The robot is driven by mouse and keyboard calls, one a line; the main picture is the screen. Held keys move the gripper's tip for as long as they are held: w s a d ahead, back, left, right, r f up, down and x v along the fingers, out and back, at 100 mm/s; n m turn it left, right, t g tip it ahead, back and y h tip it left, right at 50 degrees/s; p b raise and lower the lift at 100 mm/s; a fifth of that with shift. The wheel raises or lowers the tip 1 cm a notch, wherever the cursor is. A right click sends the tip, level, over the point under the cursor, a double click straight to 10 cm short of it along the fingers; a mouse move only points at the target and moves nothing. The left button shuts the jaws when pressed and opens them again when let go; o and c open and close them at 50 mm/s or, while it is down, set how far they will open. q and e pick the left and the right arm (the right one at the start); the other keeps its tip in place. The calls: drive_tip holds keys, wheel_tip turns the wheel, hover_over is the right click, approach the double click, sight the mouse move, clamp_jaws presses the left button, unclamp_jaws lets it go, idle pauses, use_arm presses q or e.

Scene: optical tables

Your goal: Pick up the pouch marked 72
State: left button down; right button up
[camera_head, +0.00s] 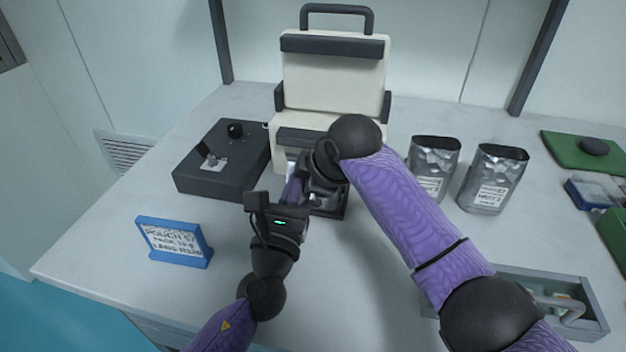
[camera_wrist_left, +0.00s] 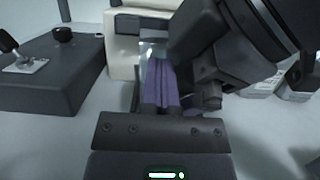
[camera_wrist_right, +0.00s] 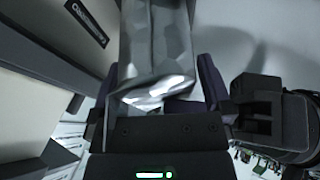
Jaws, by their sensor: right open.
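A silver pouch (camera_wrist_right: 157,45) stands between the spread purple fingers of my right gripper (camera_wrist_right: 165,88) in the right wrist view; its number is not visible. In the head view my right arm mostly hides this pouch (camera_head: 328,199), low in front of the cream machine. My left gripper (camera_wrist_left: 161,85) has its purple fingers close together, pointing toward the machine; whether a thin edge lies between them is unclear. Two more silver pouches, a left one (camera_head: 432,160) and a right one (camera_head: 492,180), stand upright on the table. Their label numbers are too blurred to read surely.
The cream machine (camera_head: 335,75) with a dark handle stands at the back. A dark box (camera_head: 215,165) with a lever and knob is left of it. A blue-framed sign (camera_head: 173,241) stands front left. A grey tray (camera_head: 590,318) lies front right; a green mat (camera_head: 570,155) lies far right.

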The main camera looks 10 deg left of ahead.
use_arm(q)
drive_tip(key=shift+f, duration=0.3)
use_arm(e)
clamp_jaws()
use_arm(q)
drive_tip(key=shift+r, duration=0.7)
use_arm(e)
drive_tip(key=shift+f, duration=0.1)
use_arm(q)
drive_tip(key=v, duration=1.2)
use_arm(e)
drive_tip(key=shift+f, duration=0.1)
